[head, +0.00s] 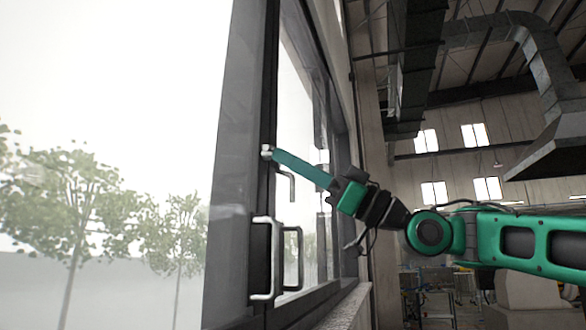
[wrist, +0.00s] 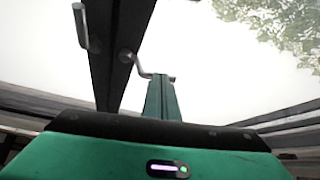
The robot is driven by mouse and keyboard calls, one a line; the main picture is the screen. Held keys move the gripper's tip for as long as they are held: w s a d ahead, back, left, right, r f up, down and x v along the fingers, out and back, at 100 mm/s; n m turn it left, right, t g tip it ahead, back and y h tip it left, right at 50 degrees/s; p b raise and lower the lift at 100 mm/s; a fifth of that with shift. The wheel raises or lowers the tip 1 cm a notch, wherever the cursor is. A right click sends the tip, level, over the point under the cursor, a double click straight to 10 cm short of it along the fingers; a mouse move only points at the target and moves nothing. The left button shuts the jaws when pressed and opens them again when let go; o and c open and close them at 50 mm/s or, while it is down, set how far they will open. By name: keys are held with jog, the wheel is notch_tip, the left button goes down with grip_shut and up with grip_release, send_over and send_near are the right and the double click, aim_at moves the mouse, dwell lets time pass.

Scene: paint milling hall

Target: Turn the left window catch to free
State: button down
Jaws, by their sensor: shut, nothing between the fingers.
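The left window catch (head: 267,152) is a small pale metal fitting on the dark window post. In the wrist view its bent lever (wrist: 143,68) runs from a round pivot on the post to the tips of my fingers. My gripper (head: 273,153) is shut and empty, its long green fingers reaching left to the catch. It also shows in the wrist view (wrist: 161,80). The tips hide part of the lever, and I cannot tell whether they touch it. A second catch (head: 291,186) hangs with its lever down, just right of and below the left one.
Two pale pull handles, a left one (head: 262,260) and a right one (head: 298,258), stand out from the window below the catches. The sill (head: 345,305) runs below the window at the right. Open air surrounds my forearm.

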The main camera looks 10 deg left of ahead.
dwell(0.3)
jog(key=shift+s+a+r, duration=0.1)
jog(key=shift+s+r, duration=0.1)
jog(key=shift+r, duration=0.2)
jog(key=shift+s+a+r, duration=0.1)
jog(key=shift+s+r, duration=0.05)
jog(key=shift+r, duration=0.25)
jog(key=v, duration=1.4)
jog(key=shift+f, duration=0.5)
